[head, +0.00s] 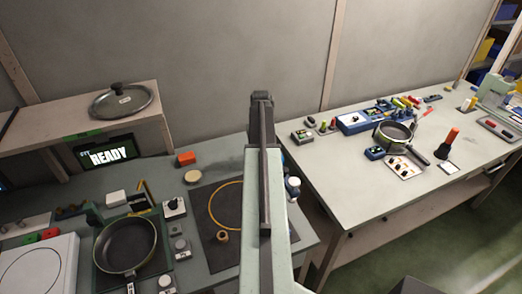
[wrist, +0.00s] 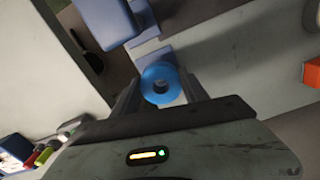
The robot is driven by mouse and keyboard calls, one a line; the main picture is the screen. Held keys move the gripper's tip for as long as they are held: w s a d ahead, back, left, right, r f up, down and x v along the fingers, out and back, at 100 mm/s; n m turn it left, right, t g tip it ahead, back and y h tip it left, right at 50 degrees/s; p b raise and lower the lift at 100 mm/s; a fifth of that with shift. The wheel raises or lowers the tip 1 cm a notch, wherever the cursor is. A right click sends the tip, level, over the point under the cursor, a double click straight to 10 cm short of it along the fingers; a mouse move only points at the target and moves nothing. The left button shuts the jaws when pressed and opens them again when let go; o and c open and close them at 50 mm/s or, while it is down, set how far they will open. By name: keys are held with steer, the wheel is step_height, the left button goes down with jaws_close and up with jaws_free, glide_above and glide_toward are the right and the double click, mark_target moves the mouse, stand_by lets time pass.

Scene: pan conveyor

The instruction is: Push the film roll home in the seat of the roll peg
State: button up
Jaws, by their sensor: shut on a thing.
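The roll's open end faces the camera. In the head view my own arm covers the middle, and neither the roll nor the fingertips show there.
In the wrist view, a blue-grey block (wrist: 106,20) stands beyond the roll, and an orange block (wrist: 312,74) is at the right edge. In the head view, a pan (head: 126,245) is on the left bench, and the right table (head: 340,190) carries another pan (head: 396,132) and several small items.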

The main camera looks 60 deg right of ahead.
steer(key=shift+r, duration=0.45)
steer(key=shift+s+a+n, duration=0.1)
steer(key=shift+s+n, duration=0.05)
steer(key=shift+n, duration=0.45)
stand_by(0.6)
steer(key=shift+f+b, duration=1.9)
steer(key=shift+f, duration=0.25)
steer(key=o, duration=1.4)
steer(key=shift+r, duration=0.1)
